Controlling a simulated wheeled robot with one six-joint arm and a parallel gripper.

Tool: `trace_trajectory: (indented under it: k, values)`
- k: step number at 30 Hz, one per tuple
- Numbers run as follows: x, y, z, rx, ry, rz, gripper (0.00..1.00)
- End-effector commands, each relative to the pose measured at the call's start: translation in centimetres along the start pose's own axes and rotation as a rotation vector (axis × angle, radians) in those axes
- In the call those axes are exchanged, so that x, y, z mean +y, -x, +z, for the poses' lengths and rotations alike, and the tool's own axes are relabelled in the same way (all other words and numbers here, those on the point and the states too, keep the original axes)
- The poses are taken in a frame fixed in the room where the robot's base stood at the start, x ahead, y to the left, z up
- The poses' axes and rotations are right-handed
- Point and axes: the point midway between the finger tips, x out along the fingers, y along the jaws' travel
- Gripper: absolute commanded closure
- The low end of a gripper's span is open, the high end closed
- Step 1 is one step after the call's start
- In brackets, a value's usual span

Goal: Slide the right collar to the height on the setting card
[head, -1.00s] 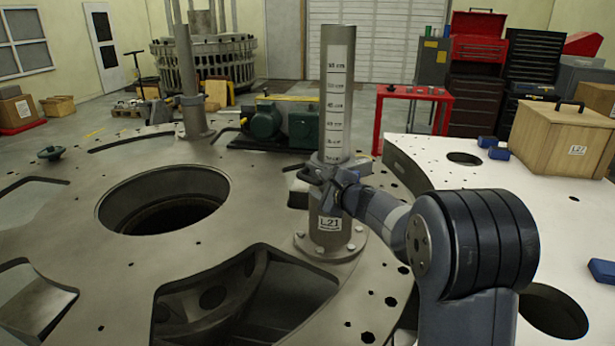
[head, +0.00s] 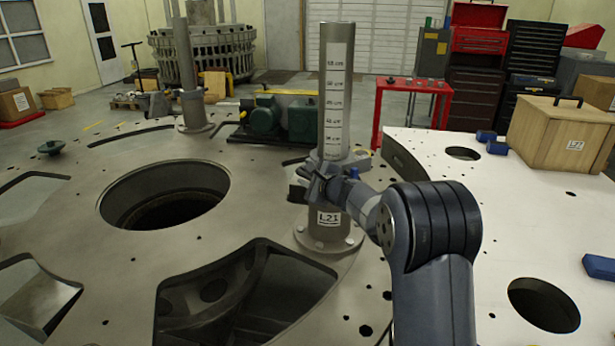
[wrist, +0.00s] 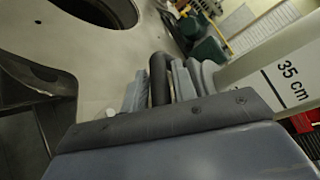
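The right collar (head: 343,163) is a grey ring around the upright post (head: 336,60) labelled L21, at the low end of its cm scale. My gripper (head: 322,187) is at the collar's near side. In the wrist view, my gripper's two grey fingers (wrist: 159,85) stand close on both sides of a dark bar (wrist: 159,75), which looks like the collar's handle, and seem shut on it. The 35 cm mark (wrist: 290,82) shows on the post beside the collar. A blue knob (head: 353,173) shows beside my gripper. I cannot make out a setting card.
The post stands on a round metal plate (head: 80,205) with large openings. A second post (head: 186,60) stands at the back left. A green motor (head: 264,118) lies behind the plate. A pale plate (head: 500,230) with a wooden crate (head: 560,135) is at the right.

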Motion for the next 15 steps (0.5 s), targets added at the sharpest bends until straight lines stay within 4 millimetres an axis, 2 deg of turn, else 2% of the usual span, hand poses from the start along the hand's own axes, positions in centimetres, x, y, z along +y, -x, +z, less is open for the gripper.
trace_trajectory:
  k: [2, 9, 15]
  values:
    - [-0.01, 0.01, 0.0, 0.0, 0.0, 0.0, 0.8]
    - [0.03, 0.01, 0.0, 0.0, 0.0, 0.001, 1.0]
    - [0.06, 0.01, 0.0, 0.0, 0.0, 0.001, 1.0]
